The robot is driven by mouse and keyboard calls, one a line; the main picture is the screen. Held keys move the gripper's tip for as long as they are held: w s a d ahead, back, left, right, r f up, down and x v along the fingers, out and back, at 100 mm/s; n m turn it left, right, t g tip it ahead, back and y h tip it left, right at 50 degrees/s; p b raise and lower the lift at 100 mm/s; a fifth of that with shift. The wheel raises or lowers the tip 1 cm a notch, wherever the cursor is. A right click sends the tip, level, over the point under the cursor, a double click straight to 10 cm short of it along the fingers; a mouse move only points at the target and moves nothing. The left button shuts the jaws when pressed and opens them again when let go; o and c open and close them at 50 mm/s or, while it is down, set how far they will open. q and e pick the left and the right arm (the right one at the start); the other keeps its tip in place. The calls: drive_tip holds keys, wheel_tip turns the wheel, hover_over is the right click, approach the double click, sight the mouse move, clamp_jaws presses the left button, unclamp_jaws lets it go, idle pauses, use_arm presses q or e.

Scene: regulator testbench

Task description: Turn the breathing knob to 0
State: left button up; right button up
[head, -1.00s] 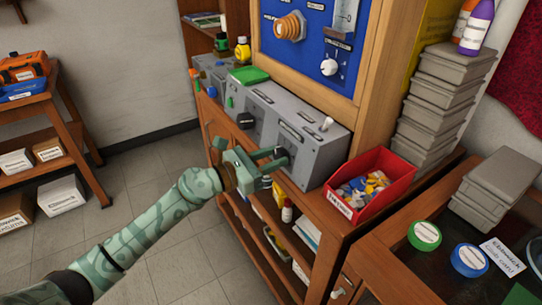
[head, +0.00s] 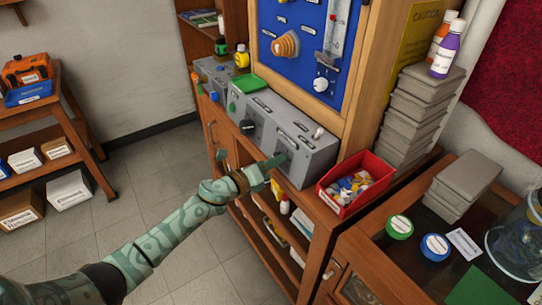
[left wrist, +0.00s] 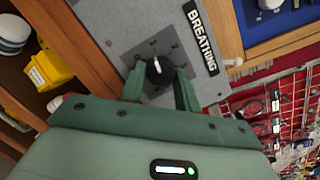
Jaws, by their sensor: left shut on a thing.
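The breathing knob (left wrist: 155,68) is dark with a white pointer mark. It sits on a dark dial plate on the grey panel, beside the label BREATHING (left wrist: 202,37) in the left wrist view. My left gripper (head: 277,162) is at the front of the grey box (head: 318,158) in the head view and covers the knob there. In the left wrist view its green fingers (left wrist: 161,84) are on either side of the knob, shut on it. My right gripper is not in view.
A red bin (head: 326,197) of small parts stands just right of the grey box. Another dark knob (head: 249,127) is to the left on the same row. A blue panel (head: 290,45) rises behind. The floor in front of the bench is open.

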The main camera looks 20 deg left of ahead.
use_arm(q)
drive_tip(key=shift+r+n+g+y+p, duration=0.15)
drive_tip(key=shift+n+g+y+p, duration=0.2)
drive_tip(key=shift+n+p, duration=1.8)
drive_tip(key=shift+r+n+g+y+p, duration=0.15)
drive_tip(key=shift+n+y+p, duration=0.3)
drive_tip(key=shift+n+p, duration=1.7)
use_arm(e)
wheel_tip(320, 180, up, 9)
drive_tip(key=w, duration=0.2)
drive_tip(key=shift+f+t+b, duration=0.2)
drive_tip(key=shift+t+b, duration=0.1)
drive_tip(key=shift+b, duration=0.05)
use_arm(q)
drive_tip(key=shift+f+n, duration=0.1)
drive_tip(key=shift+n, duration=0.3)
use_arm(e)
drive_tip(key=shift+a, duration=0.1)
use_arm(q)
drive_tip(key=o, duration=1)
drive_tip(key=p+v, duration=0.3)
drive_tip(key=v, duration=1.3)
drive_tip(key=shift+s+a+p, duration=0.1)
drive_tip(key=shift+s+p, duration=0.1)
drive_tip(key=shift+p, duration=0.15)
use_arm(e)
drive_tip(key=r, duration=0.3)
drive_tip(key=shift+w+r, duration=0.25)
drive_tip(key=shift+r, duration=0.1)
